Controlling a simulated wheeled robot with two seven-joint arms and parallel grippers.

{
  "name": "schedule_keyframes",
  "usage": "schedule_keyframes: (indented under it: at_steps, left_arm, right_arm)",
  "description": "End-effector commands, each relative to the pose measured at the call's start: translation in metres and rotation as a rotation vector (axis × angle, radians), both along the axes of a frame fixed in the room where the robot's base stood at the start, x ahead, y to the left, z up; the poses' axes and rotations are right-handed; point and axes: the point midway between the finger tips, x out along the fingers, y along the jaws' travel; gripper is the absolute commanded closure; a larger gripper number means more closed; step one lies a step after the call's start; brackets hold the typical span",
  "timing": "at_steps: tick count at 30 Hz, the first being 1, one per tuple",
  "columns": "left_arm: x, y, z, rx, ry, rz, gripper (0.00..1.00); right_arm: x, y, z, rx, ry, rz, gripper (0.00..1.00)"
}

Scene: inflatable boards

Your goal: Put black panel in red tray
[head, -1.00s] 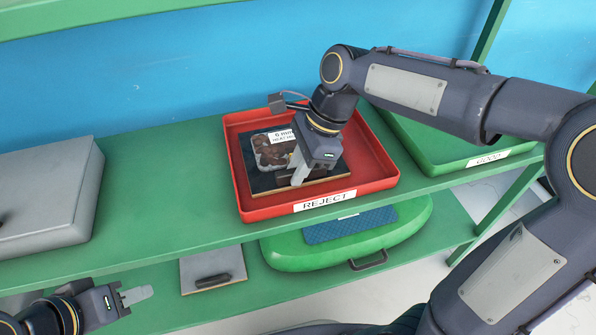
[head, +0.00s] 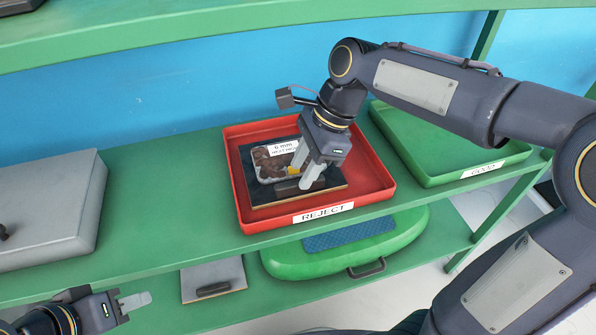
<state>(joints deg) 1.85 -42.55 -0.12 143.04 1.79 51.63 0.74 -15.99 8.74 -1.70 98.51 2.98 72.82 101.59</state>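The black panel (head: 262,194) lies in the red tray (head: 236,190), which is labelled REJECT. The panel has a dark bar handle (head: 287,188) near its front edge and a clear-covered patch with brown and yellow contents and a "6 mm" label behind it. My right gripper (head: 308,180) is above the panel, just right of the handle, with its pale fingers parted and nothing visible between them. My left gripper (head: 140,301) is low at the left, away from the tray, with nothing seen in it. Its finger gap cannot be made out.
A green tray (head: 440,168) labelled GOOD stands to the right on the same green shelf (head: 160,190). A grey case (head: 45,205) is at the left. On the lower shelf are a grey panel with a handle (head: 213,277) and a green inflatable board (head: 290,262).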

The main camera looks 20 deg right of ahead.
Motion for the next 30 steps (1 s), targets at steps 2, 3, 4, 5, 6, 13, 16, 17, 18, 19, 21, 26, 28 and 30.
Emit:
schedule_keyframes:
  at_steps: [2, 3, 4, 5, 6, 13, 16, 17, 18, 19, 21, 26, 28, 30]
  left_arm:
    - [0.000, 0.000, 0.011, 0.000, 0.000, 0.000, 0.64]
    - [0.000, 0.000, 0.013, 0.000, 0.000, 0.000, 0.64]
    - [0.000, 0.000, 0.014, 0.000, 0.000, 0.000, 0.64]
    - [0.000, 0.000, 0.015, 0.000, 0.000, 0.000, 0.64]
    - [0.000, 0.000, 0.016, 0.000, 0.000, 0.000, 0.64]
    - [0.000, 0.000, 0.017, 0.000, 0.000, 0.000, 0.64]
    - [0.000, 0.000, 0.017, 0.000, 0.000, 0.000, 0.64]
    - [0.000, 0.000, 0.017, 0.000, 0.000, 0.000, 0.64]
    - [0.000, 0.000, 0.017, 0.000, 0.000, 0.000, 0.64]
    - [0.000, 0.000, 0.017, 0.000, 0.000, 0.000, 0.64]
    - [0.000, 0.000, 0.017, 0.000, 0.000, 0.000, 0.64]
    - [0.000, 0.000, 0.017, 0.000, 0.000, 0.000, 0.64]
    - [0.000, 0.000, 0.017, 0.000, 0.000, 0.000, 0.64]
    - [0.000, 0.000, 0.017, 0.000, 0.000, 0.000, 0.64]
  right_arm:
    - [0.001, -0.006, 0.017, 0.001, -0.002, -0.002, 0.62]
    - [0.001, -0.008, 0.022, 0.000, -0.002, -0.002, 0.62]
    - [0.001, -0.009, 0.025, 0.000, -0.002, -0.002, 0.62]
    - [0.001, -0.010, 0.028, 0.000, -0.002, -0.002, 0.62]
    - [0.001, -0.012, 0.031, 0.000, -0.002, -0.001, 0.62]
    - [-0.002, -0.017, 0.035, 0.001, -0.015, 0.015, 0.62]
    - [-0.015, -0.028, 0.035, 0.009, -0.089, 0.092, 0.62]
    - [-0.022, -0.034, 0.034, 0.010, -0.127, 0.134, 0.62]
    - [-0.033, -0.042, 0.033, 0.009, -0.190, 0.202, 0.62]
    - [-0.042, -0.048, 0.031, 0.005, -0.244, 0.260, 0.62]
    - [-0.067, -0.061, 0.024, -0.020, -0.383, 0.416, 0.62]
    - [-0.117, -0.079, -0.001, -0.148, -0.675, 0.780, 0.62]
    - [-0.134, -0.082, -0.013, -0.217, -0.765, 0.916, 0.62]
    - [-0.147, -0.083, -0.024, -0.280, -0.832, 1.028, 0.62]
